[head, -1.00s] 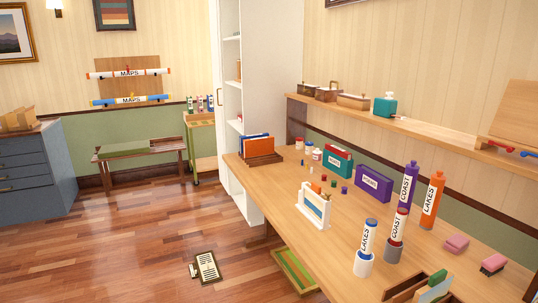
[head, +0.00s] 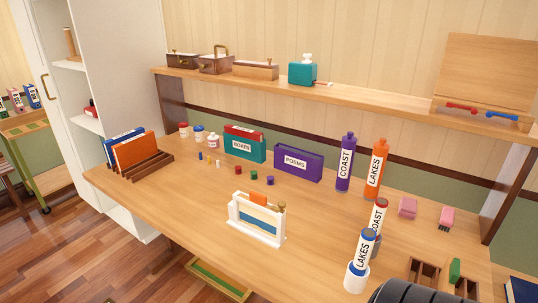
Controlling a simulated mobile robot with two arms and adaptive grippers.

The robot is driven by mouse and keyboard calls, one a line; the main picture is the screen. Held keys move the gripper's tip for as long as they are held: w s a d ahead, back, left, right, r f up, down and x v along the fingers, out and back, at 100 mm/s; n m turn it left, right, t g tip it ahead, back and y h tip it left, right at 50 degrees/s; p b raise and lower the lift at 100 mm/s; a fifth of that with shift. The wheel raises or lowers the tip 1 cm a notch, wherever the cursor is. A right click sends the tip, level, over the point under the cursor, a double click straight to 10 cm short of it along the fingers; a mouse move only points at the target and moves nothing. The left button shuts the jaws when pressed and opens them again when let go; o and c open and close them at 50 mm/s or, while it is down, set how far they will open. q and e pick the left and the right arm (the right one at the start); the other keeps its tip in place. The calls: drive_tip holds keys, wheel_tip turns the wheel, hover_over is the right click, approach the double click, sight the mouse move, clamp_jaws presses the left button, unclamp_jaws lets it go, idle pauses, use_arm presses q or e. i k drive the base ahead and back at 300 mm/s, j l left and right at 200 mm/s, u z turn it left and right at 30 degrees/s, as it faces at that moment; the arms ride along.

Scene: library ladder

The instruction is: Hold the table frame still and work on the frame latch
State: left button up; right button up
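The table frame (head: 244,228) is a small white stand upright on the wooden table, left of the picture's middle. It holds a picture with a blue band, and an orange piece shows at its top. The frame latch (head: 282,206) looks like a small brass knob at the frame's right upper corner; its exact position is too small to tell. Neither of my grippers shows. A dark ribbed part, likely of my arm, enters at the bottom right, away from the frame.
On the table (head: 200,205) stand a file rack (head: 150,167), a purple POEMS box (head: 298,162), a teal BOATS box (head: 245,146) and several labelled tubes (head: 344,165). Pink blocks (head: 408,208) lie at the right. A shelf (head: 350,100) runs above. Table space left of the frame is clear.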

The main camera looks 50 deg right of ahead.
sight(281, 204)
drive_tip(key=i+z, duration=0.3)
drive_tip(key=z, duration=0.15)
drive_tip(key=i+j+z, duration=0.2)
drive_tip(key=z, duration=0.2)
drive_tip(key=i+j+z, duration=0.25)
drive_tip(key=z, duration=0.2)
drive_tip(key=i+j+z, duration=0.2)
drive_tip(key=j+z, duration=0.25)
drive_tip(key=l, duration=0.1)
